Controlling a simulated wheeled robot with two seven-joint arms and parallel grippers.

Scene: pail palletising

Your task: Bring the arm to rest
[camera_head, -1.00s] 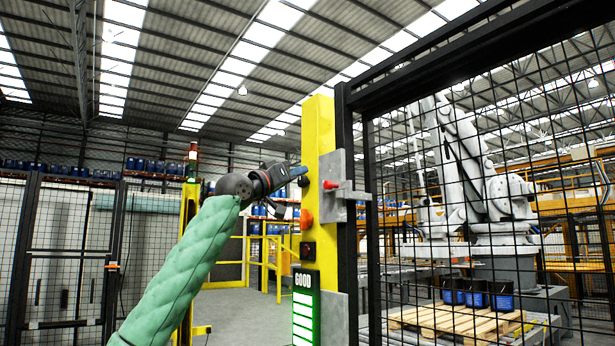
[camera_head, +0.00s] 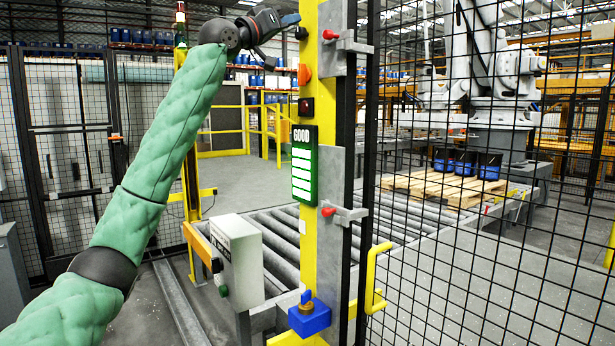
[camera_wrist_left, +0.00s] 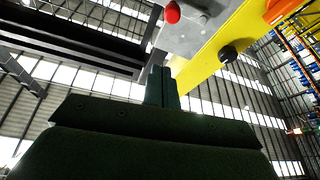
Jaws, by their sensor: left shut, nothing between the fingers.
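My left gripper (camera_head: 289,20) is at the top of the head view, at the end of my green-sleeved arm. Its fingers are shut and empty, close to the upper yellow post (camera_head: 311,85), just above a black button (camera_head: 300,33). I cannot tell from the head view whether they touch the post. In the left wrist view the shut fingers (camera_wrist_left: 162,87) point up towards the post, with the black button (camera_wrist_left: 228,54) and a red knob (camera_wrist_left: 172,12) beyond them. My right gripper is not in view.
Below the button are an orange device (camera_head: 304,74) and a green GOOD panel (camera_head: 304,165). A mesh fence (camera_head: 480,240) stands right of the post. Behind are a roller conveyor (camera_head: 275,240), a grey control box (camera_head: 238,262) and a pallet (camera_head: 425,186) with several dark pails.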

